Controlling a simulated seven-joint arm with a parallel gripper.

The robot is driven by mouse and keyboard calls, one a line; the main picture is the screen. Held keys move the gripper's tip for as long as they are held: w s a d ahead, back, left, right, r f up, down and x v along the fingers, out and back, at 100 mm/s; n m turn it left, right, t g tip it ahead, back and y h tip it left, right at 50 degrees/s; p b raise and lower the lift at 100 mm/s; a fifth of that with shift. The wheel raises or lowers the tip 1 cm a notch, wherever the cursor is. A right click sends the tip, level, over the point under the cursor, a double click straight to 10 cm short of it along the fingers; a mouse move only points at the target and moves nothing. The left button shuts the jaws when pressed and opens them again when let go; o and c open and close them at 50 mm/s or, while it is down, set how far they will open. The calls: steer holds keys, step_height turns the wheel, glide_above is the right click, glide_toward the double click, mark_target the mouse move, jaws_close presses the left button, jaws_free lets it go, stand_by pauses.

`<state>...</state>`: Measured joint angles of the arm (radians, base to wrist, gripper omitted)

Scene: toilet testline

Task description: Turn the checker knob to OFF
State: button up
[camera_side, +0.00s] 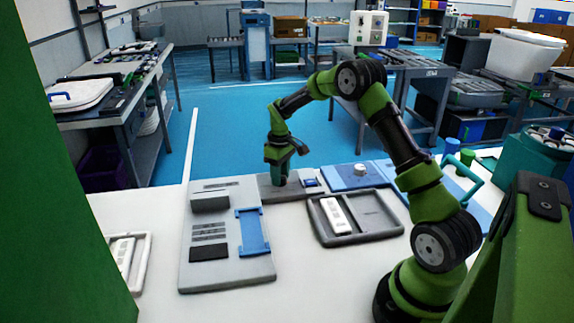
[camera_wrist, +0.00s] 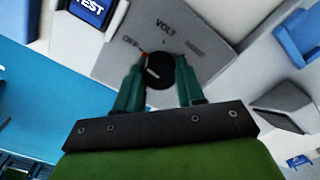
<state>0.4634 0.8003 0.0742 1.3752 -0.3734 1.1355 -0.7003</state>
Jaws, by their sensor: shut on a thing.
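The checker is a grey panel (camera_wrist: 200,28) with the printed words VOLT and OFF; it also shows in the side view (camera_side: 298,194). Its round black knob (camera_wrist: 160,72) is in the wrist view, with a light pointer line on its face and a small red mark by its upper left edge, near OFF. The pointer's exact setting is hard to tell. My gripper (camera_wrist: 159,76) has its teal fingers shut on the knob, one on each side. In the side view my gripper (camera_side: 281,181) points down at the checker and hides the knob.
In the side view, a grey board with a blue bracket (camera_side: 253,232) lies left, a dark tray (camera_side: 345,238) holds a white item in front, and a blue panel with a white knob (camera_side: 352,180) is right.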

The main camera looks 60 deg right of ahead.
steer(key=shift+r, duration=0.1)
steer(key=o, duration=1)
steer(key=shift+o, duration=0.2)
step_height(320, 180, up, 17)
